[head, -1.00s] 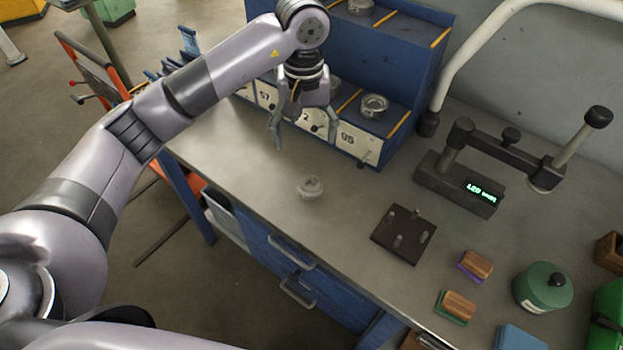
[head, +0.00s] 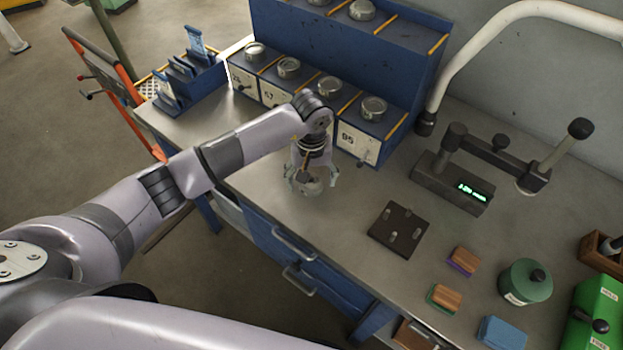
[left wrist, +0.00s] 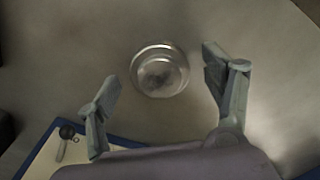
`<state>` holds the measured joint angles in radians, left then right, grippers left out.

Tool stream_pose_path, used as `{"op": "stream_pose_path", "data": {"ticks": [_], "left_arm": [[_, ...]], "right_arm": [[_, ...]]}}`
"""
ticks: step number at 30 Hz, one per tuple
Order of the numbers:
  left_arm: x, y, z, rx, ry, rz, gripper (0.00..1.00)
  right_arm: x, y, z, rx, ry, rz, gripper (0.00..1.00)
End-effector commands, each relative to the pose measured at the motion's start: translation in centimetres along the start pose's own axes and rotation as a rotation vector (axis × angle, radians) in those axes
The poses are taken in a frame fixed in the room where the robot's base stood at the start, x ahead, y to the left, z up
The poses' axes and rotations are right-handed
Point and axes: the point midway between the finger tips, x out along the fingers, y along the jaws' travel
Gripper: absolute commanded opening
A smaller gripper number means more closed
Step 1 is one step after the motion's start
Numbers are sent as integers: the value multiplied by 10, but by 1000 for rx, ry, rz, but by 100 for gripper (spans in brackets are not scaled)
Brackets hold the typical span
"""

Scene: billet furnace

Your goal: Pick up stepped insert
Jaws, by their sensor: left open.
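The stepped insert is a small round grey metal piece (head: 307,184) standing on the bench top near its front edge. In the left wrist view the stepped insert (left wrist: 160,70) shows from above as concentric rings. My left gripper (head: 312,180) is directly over it, pointing down. In the left wrist view the left gripper (left wrist: 165,90) is open, with one finger on each side of the insert and a gap on both sides. The head view does not show clearly how far down the fingertips reach. My right gripper is not in view.
A blue rack (head: 375,125) with numbered compartments and round metal pieces stands behind. To the right are a dark pegged plate (head: 385,236), a gauge with a green display (head: 450,183), wood-topped blocks (head: 446,297) and a green canister (head: 524,283). Bare bench surrounds the insert.

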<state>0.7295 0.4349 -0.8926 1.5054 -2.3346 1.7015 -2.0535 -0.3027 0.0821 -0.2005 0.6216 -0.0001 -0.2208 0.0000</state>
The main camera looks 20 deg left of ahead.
Motion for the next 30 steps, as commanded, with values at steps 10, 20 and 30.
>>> {"op": "stream_pose_path", "data": {"ticks": [10,20,30], "left_arm": [[4,0,0,0,1,1,70],[4,0,0,0,1,1,48],[4,0,0,0,1,1,26]], "right_arm": [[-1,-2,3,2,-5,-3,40],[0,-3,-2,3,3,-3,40],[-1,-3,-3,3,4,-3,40]]}}
